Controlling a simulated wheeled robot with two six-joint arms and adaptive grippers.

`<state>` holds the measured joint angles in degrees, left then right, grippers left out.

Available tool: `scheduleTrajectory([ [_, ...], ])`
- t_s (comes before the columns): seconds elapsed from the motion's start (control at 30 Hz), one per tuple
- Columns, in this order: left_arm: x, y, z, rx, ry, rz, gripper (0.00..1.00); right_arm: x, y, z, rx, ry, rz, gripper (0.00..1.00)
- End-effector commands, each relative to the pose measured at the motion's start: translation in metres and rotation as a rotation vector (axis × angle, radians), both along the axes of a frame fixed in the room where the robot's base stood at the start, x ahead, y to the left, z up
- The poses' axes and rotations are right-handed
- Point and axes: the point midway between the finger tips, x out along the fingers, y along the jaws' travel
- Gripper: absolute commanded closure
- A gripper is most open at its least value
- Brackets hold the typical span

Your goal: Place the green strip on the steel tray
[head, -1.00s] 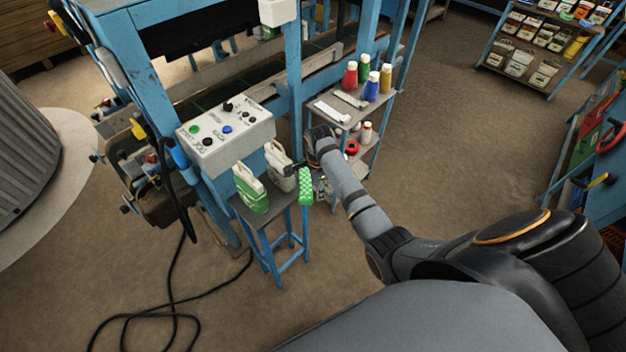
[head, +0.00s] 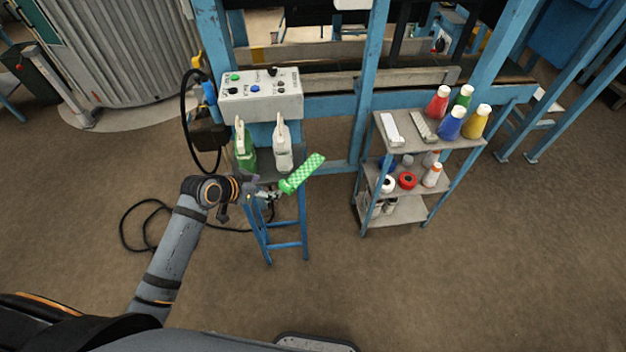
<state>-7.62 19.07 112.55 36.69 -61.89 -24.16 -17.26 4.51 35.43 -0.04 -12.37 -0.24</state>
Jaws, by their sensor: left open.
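The green strip (head: 303,173) has a pale chequered pattern. It slants up to the right in front of the small blue stool (head: 287,166), with its lower left end close to my left gripper (head: 276,194). My left gripper is open at that end; whether its fingers touch the strip is too small to tell. I cannot tell what bears the strip. On the cart's top shelf lie a flat grey slotted piece (head: 424,126) and a pale one (head: 391,129); I cannot tell which is the steel tray. My right gripper is out of view.
A green-and-white jug (head: 244,150) and a white jug (head: 282,150) stand on the stool. Several coloured bottles (head: 451,121) stand on the cart's top shelf (head: 405,142). A control box (head: 260,97) is behind the stool. Floor in front is clear, with a black cable at left.

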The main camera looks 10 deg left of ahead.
Motion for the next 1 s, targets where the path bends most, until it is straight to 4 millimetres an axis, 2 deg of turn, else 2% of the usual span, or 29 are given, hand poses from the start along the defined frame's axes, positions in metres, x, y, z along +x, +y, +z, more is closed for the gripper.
scheduleTrajectory([
  [0.27, 0.028, -0.016, -0.03, -0.005, 0.002, 0.004, 0.26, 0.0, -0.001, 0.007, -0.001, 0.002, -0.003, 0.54],
  [0.57, 0.038, -0.022, -0.042, -0.004, 0.002, 0.004, 0.26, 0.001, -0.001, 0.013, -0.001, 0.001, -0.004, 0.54],
  [0.7, 0.051, -0.031, -0.058, -0.005, 0.004, 0.004, 0.26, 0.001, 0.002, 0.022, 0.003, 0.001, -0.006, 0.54],
  [0.8, 0.059, -0.034, -0.069, -0.003, 0.003, 0.004, 0.26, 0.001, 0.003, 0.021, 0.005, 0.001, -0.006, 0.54],
  [1.0, 0.063, -0.036, -0.074, -0.002, 0.001, 0.004, 0.26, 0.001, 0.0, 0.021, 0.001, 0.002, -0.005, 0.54],
])
